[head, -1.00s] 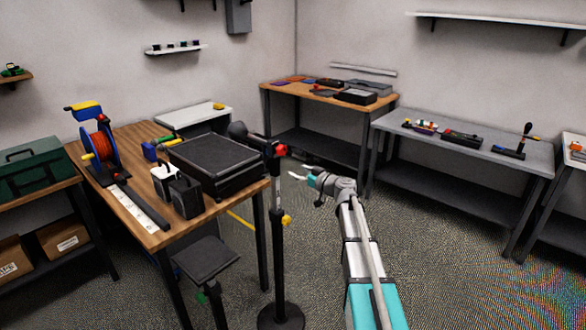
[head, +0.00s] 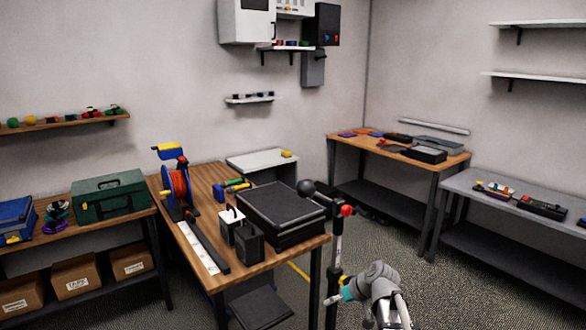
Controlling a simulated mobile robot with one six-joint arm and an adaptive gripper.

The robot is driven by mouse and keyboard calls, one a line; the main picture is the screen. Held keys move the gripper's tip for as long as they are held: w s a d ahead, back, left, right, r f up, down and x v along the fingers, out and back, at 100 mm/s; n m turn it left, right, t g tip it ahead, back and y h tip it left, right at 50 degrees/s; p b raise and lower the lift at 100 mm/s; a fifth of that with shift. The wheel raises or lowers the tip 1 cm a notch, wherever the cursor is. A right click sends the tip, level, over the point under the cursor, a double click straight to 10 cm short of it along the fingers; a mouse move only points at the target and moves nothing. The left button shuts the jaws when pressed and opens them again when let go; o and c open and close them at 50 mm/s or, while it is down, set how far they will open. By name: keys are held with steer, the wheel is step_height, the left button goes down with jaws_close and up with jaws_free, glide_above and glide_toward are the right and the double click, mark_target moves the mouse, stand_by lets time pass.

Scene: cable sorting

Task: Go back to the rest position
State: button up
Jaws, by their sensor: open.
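My gripper (head: 335,298) is at the lower middle of the head view, at the end of my grey and teal arm. It is small in the picture and looks open, with nothing seen between its fingers. It is to the right of the wooden table (head: 215,274), over the floor, and apart from the table. Much of my arm is cut off by the bottom edge of the view.
The wooden table bears a red cable reel (head: 180,185), a black case (head: 281,208) and a ruler strip (head: 197,250). A black stand (head: 334,255) rises close to my gripper. A grey bench (head: 500,222) is at the right. Floor is free between them.

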steer(key=s+d+m+g+h+p, duration=0.1)
steer(key=s+d+m+g+h, duration=0.1)
steer(key=s, duration=0.5)
steer(key=s+d+f+m+g+h+p, duration=0.1)
steer(key=s+d+m+g+h, duration=0.1)
steer(key=s, duration=0.6)
steer(key=m+h, duration=0.1)
steer(key=h, duration=0.1)
steer(key=shift+s+f+h+p, duration=0.2)
steer(key=shift+h+p, duration=0.1)
steer(key=shift+h, duration=0.1)
stand_by(2.1)
